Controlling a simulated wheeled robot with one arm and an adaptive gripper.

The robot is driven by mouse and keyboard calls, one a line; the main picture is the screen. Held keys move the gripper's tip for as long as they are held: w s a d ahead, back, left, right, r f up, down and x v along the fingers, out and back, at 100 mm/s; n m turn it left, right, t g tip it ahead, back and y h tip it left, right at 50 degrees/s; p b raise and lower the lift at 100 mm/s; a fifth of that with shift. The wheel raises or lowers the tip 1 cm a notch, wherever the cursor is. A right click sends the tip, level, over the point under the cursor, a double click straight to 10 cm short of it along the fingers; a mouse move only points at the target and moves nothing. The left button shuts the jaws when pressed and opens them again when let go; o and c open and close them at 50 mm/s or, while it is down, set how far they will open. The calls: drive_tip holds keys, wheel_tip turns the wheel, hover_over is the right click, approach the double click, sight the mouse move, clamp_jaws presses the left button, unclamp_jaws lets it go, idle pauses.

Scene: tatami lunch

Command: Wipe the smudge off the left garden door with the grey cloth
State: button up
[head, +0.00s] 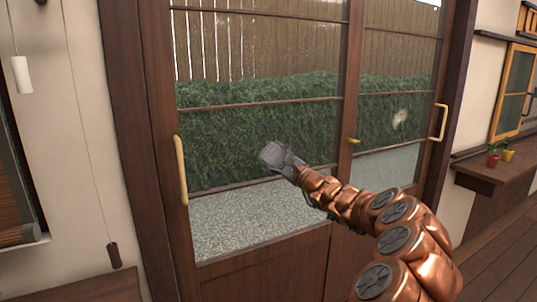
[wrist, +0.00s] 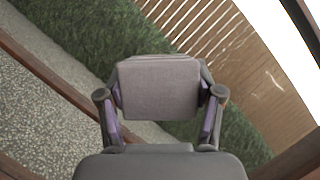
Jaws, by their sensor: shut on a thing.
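The grey cloth (head: 271,155) is a small folded pad. My gripper (head: 288,164) is shut on it and holds it in front of the glass of the left garden door (head: 262,262). In the wrist view the cloth (wrist: 158,90) sits flat between the two fingers of my gripper (wrist: 160,112). I cannot tell whether the cloth touches the glass. No smudge shows on the visible left pane; the part behind the cloth and gripper is hidden. A pale smudge (head: 400,118) shows on the glass of the right garden door (head: 362,180).
The left door has a long yellow handle (head: 181,170); the right door has another (head: 438,122). A small brass catch (head: 354,141) is at the middle stile. A wooden ledge (head: 487,183) at the right holds small red and yellow pots. A cord with a dark pull (head: 114,255) hangs at the left.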

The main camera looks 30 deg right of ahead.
drive_tip(key=shift+d+p, duration=0.3)
drive_tip(key=shift+d, duration=0.4)
drive_tip(key=shift+a, duration=0.1)
drive_tip(key=shift+w+a+f+b, duration=0.15)
drive_tip(key=shift+w+a+b, duration=0.05)
drive_tip(key=shift+a+b, duration=0.7)
drive_tip(key=shift+w+a+b, duration=0.15)
drive_tip(key=shift+a+b, duration=0.55)
drive_tip(key=shift+a, duration=0.4)
drive_tip(key=shift+c, duration=0.4)
